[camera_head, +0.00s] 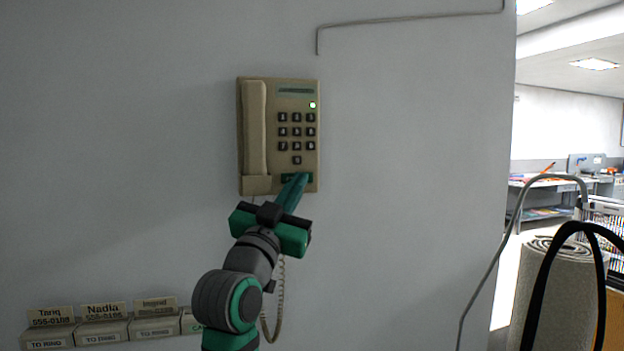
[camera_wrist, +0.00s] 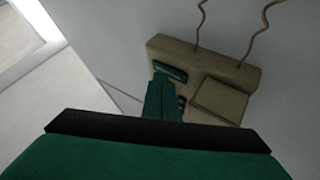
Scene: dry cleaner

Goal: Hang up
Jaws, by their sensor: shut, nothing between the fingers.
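A beige wall phone (camera_head: 298,165) hangs on the grey wall in the head view. Its handset (camera_head: 255,125) rests upright along the left side of the body. A small light (camera_head: 313,105) at the upper right glows green. A dark green key (camera_head: 287,179) sits at the bottom, below the number keys. My gripper (camera_head: 300,179) is shut and empty, its green fingertips at the phone's lower edge, over part of that key. In the wrist view the fingers (camera_wrist: 162,99) end just beside the green key (camera_wrist: 170,71); I cannot tell whether they touch it. The handset's end (camera_wrist: 219,100) shows to their right.
A coiled cord (camera_head: 280,300) hangs below the phone, close behind my arm. Name cards marked "TO RING" (camera_head: 101,328) line the lower left. A rolled mat (camera_head: 555,295) and a cable (camera_head: 490,270) stand at the right. The wall around the phone is clear.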

